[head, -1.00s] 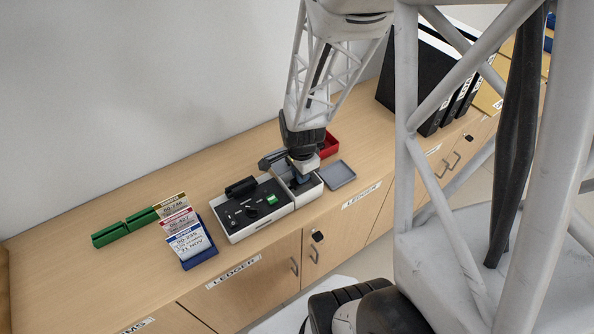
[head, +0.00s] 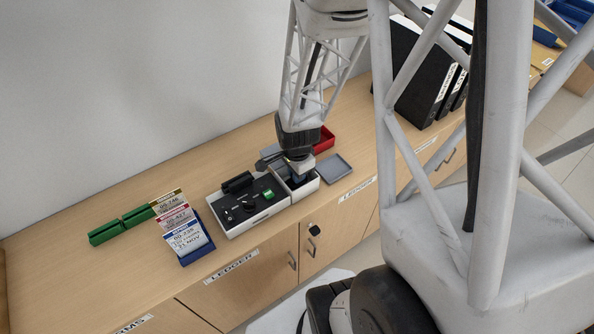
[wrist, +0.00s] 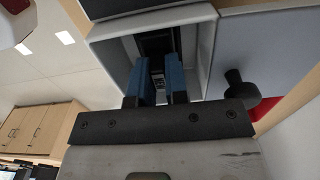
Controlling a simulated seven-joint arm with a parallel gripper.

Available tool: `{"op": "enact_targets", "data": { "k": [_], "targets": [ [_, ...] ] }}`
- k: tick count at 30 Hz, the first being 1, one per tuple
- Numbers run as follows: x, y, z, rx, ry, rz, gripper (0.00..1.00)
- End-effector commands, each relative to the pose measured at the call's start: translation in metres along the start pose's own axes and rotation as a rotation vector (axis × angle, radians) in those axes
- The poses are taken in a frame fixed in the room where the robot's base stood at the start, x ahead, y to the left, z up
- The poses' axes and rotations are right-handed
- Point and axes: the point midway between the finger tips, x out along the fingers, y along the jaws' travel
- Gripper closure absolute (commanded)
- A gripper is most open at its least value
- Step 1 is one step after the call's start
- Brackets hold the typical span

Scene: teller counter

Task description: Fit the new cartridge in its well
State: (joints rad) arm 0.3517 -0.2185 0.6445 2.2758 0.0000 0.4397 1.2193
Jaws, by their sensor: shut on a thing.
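A white machine with a black top (head: 252,205) sits on the counter, and its white open-topped well (head: 310,188) is at its right end. My gripper (wrist: 157,70) reaches down into the well from above, its two blue fingers shut on a dark cartridge (wrist: 157,50). Only a narrow part of the cartridge shows between the fingers in the wrist view, with a small pale marking. In the head view my gripper (head: 299,178) hides the cartridge. I cannot tell whether the cartridge touches the well's floor.
Black binders (head: 420,85) stand at the far right.

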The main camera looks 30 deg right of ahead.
Motion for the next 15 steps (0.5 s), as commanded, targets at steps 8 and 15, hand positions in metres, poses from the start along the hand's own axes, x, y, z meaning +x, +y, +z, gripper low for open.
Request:
{"op": "enact_targets", "data": {
  "k": [8,15],
  "targets": [
    [0.0069,0.0002,0.0001,0.0,0.0,0.001,1.0],
    [0.0063,0.0001,0.0,0.0,0.0,0.0,0.72]
  ]
}}
